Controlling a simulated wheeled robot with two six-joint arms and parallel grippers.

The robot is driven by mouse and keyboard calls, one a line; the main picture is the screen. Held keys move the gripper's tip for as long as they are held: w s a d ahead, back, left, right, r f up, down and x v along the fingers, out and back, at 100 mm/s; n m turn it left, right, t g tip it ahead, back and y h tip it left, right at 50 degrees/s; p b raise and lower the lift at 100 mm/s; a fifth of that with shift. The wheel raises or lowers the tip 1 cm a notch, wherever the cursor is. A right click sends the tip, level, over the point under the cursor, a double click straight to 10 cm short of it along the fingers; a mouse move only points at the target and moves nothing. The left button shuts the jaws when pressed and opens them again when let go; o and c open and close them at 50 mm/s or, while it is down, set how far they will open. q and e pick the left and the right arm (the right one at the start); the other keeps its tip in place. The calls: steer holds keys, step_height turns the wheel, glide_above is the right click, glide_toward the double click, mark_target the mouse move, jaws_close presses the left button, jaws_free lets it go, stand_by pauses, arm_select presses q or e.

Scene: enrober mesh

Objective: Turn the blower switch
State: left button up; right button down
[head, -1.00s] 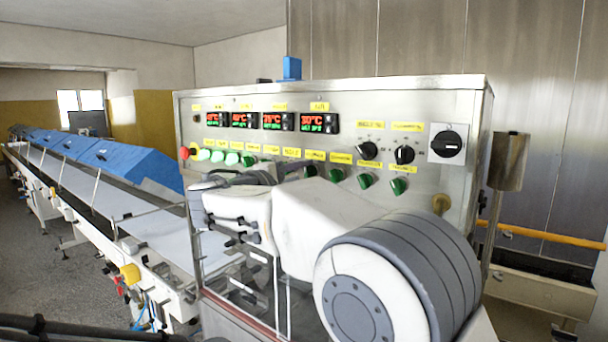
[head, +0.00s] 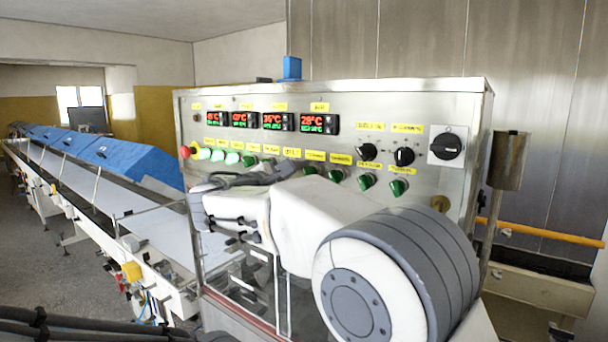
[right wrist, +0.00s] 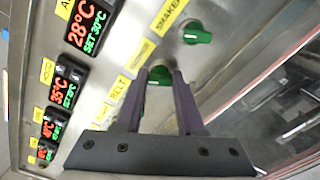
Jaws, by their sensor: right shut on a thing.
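The grey control panel (head: 250,97) fills the middle of the head view, with a row of green rotary switches under yellow labels. My right gripper (right wrist: 158,76) reaches the panel from the left. It is shut on a green switch (right wrist: 159,77) between the switches labelled BELT and SHAKER; its own label (right wrist: 140,51) is too blurred to read surely. The fingers hide the switch's sides, so its turn angle is unclear. The SHAKER switch (right wrist: 195,36) is free beside it. In the head view my right gripper (head: 292,166) partly covers the row. My left gripper is out of view.
Red and green temperature displays (head: 319,124) sit above the switches. Black knobs (head: 404,156) and a large black rotary switch (head: 447,145) are at the panel's right. A red button (head: 185,152) is at its left. A conveyor (head: 110,205) runs off left.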

steer(key=shift+f, duration=0.1)
steer(key=c, duration=0.5)
jaws_free()
steer(key=shift+s, duration=0.1)
steer(key=shift+s+a+b, duration=0.2)
steer(key=shift+a+b, duration=0.05)
steer(key=shift+b, duration=0.05)
steer(key=b+v, duration=0.4)
steer(key=v, duration=0.5)
steer(key=shift+s+a, duration=0.2)
steer(key=shift+s, duration=0.1)
